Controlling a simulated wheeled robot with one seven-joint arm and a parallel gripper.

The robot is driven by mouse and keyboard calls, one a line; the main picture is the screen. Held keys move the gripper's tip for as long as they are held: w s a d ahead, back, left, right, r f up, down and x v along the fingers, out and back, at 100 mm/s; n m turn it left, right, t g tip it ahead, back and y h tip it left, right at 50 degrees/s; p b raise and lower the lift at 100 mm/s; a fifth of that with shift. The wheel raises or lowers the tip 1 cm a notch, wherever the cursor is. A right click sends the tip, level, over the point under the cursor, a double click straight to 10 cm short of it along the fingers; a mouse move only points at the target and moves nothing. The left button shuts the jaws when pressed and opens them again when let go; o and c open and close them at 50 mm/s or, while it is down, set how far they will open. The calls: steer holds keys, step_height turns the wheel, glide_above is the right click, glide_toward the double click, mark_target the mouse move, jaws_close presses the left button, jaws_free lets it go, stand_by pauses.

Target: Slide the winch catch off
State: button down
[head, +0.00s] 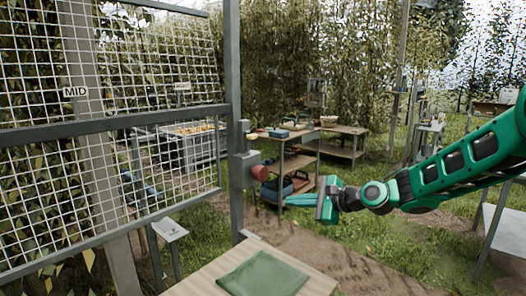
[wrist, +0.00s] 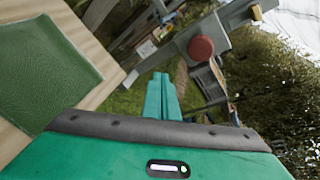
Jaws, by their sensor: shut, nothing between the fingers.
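A round dark-red knob (head: 260,173) sticks out from a grey fitting (head: 240,171) on the upright metal post of the mesh gate. The knob also shows in the wrist view (wrist: 201,47), up and to the right of my fingertips. I cannot tell for sure which part is the winch catch. My gripper (head: 287,200) is shut and empty, its green fingers pointing left, just below and right of the knob in the head view. In the wrist view the two fingers (wrist: 160,80) lie side by side, apart from the knob in the picture.
A wooden table top with a green cloth (head: 264,273) stands at the front, below the post. The mesh gate (head: 110,130) with a MID sign fills the left. Wooden benches (head: 340,148) with boxes stand behind.

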steer(key=w+a+r+m+t+y, duration=0.3)
steer(key=w+r+m+t+y, duration=0.1)
steer(key=r+m, duration=0.5)
step_height(320, 180, up, 2)
steer(key=shift+w+a+r+y, duration=0.15)
steer(key=shift+w+a+y, duration=0.35)
steer(key=shift+w, duration=0.5)
steer(key=shift+d, duration=0.1)
glide_toward(249, 140)
steer(key=x, duration=0.4)
steer(key=shift+w+a+f, duration=0.2)
steer(key=shift+a+f, duration=0.05)
steer(key=shift+a, duration=0.1)
steer(key=shift+r, duration=0.1)
step_height(249, 140, up, 4)
steer(key=shift+f, duration=0.15)
